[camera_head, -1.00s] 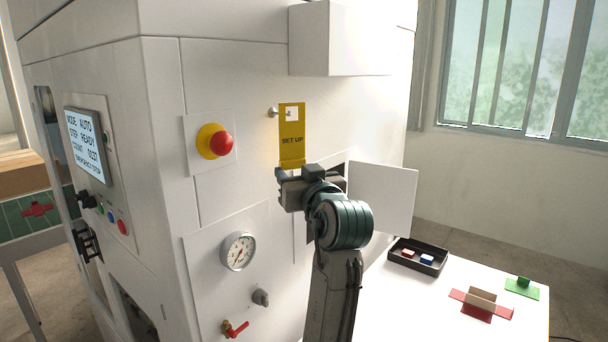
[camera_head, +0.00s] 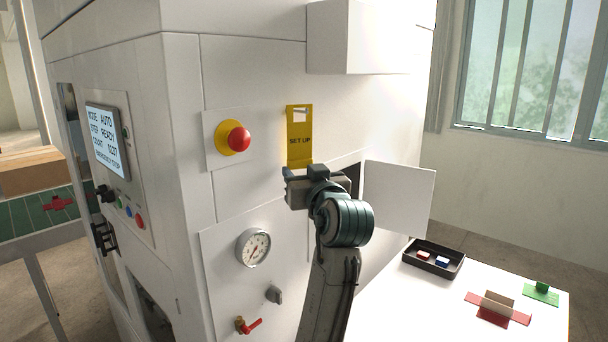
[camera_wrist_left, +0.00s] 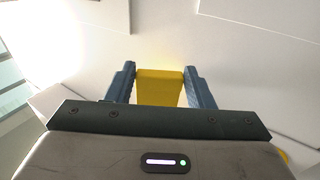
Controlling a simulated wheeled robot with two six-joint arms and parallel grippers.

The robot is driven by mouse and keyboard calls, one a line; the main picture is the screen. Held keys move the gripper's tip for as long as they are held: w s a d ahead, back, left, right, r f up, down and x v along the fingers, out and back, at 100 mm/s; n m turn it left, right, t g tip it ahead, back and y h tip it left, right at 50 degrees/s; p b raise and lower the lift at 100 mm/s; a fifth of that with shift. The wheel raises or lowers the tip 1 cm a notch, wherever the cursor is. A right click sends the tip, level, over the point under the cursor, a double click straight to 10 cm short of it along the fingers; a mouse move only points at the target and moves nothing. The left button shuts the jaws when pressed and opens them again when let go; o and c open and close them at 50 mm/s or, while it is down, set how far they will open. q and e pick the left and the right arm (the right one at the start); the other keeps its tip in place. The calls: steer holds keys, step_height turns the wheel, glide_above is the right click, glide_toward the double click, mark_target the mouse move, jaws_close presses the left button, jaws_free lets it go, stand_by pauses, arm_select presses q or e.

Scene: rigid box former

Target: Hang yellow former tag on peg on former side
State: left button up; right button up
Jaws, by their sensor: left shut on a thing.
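The yellow tag (camera_head: 300,150), marked SET UP, is upright against the white side of the former (camera_head: 260,80). Its square hole is near the top. The grey peg (camera_head: 300,111) shows in the hole's upper part; I cannot tell how far it passes through. My left gripper (camera_head: 307,172) is shut on the tag's lower end, below the lettering. In the left wrist view the yellow tag (camera_wrist_left: 160,87) sits between the two blue-grey fingers (camera_wrist_left: 159,88). My right gripper is not in view.
A red emergency button (camera_head: 238,138) is left of the tag, and a gauge (camera_head: 254,248) is lower left. A white box (camera_head: 365,38) juts out above. An open white panel (camera_head: 398,197) stands right of my gripper. A black tray (camera_head: 434,258) lies on the white table (camera_head: 420,310).

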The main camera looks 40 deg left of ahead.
arm_select(q)
steer(key=o, duration=0.9)
steer(key=shift+o, duration=0.5)
steer(key=shift+d, duration=0.15)
